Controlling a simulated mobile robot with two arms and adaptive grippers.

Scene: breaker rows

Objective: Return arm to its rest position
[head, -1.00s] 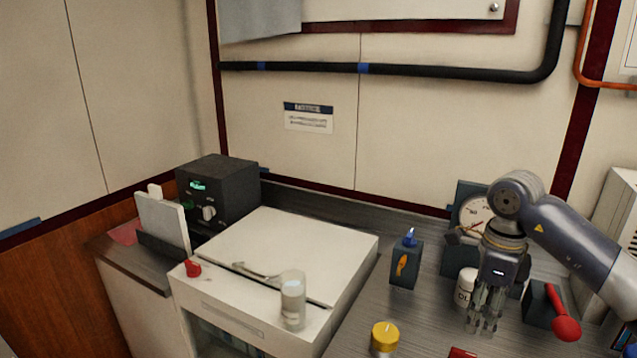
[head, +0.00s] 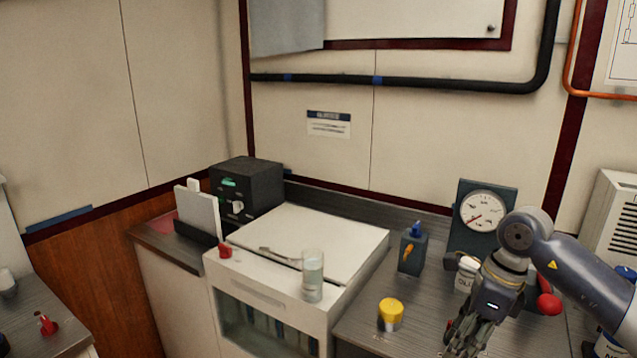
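My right arm comes in from the right edge of the head view. Its gripper (head: 466,340) points down and to the left over the front of the grey counter (head: 372,333), at the bottom of the picture. The fingertips are near or past the lower edge, so I cannot tell whether they are apart or hold anything. A white labelled bottle (head: 466,273) stands just behind the gripper, and a red rounded thing (head: 548,304) shows behind the forearm. My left gripper does not show.
A dial gauge (head: 482,212) stands behind the arm. A dark box with a blue top (head: 412,250) and a yellow-capped jar (head: 391,314) are left of the gripper. A glass (head: 313,275) stands on the white cabinet (head: 300,240). Another counter (head: 40,318) is at far left.

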